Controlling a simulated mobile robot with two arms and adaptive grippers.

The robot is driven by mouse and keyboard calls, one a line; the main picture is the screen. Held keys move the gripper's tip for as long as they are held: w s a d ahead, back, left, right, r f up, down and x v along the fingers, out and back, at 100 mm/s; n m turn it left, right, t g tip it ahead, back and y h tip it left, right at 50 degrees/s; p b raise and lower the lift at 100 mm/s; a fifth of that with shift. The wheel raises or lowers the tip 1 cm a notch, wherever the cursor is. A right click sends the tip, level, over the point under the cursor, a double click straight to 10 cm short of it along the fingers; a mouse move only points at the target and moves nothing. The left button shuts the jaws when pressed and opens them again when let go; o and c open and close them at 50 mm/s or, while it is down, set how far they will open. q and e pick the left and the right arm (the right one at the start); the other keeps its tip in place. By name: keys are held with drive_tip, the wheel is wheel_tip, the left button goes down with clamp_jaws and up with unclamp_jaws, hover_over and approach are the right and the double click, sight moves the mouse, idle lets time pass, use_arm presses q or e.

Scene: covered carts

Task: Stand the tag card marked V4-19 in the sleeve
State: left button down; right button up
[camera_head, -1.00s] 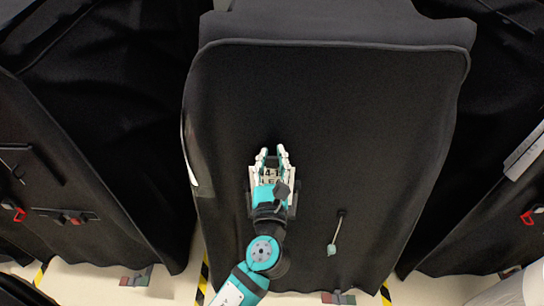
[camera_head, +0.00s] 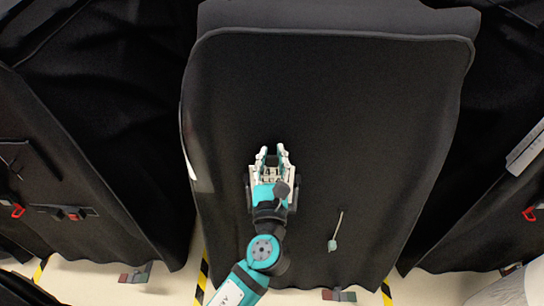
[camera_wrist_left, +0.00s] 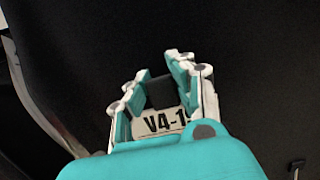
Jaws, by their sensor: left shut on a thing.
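My left gripper (camera_head: 273,152) is in front of the black cover of the middle cart (camera_head: 330,110), its fingers pointing up in the head view. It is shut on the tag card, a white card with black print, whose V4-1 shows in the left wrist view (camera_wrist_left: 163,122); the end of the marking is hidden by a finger. A dark grey square (camera_wrist_left: 160,92) shows between the fingers just beyond the print; I cannot tell whether it is part of the card or the sleeve. I cannot make out the sleeve for certain. My right gripper is not in view.
A thin rod with a grey-green end (camera_head: 333,245) hangs on the cover right of my arm. Covered carts stand at both sides, the left one with red-marked fittings (camera_head: 72,213). A pale strip (camera_head: 190,165) shows at the middle cover's left edge.

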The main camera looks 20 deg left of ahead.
use_arm(q)
drive_tip(key=shift+f+b, duration=0.45)
drive_tip(key=shift+f, duration=0.45)
drive_tip(key=c, duration=1.1)
unclamp_jaws()
drive_tip(key=shift+o, duration=0.2)
drive_tip(key=v, duration=1.2)
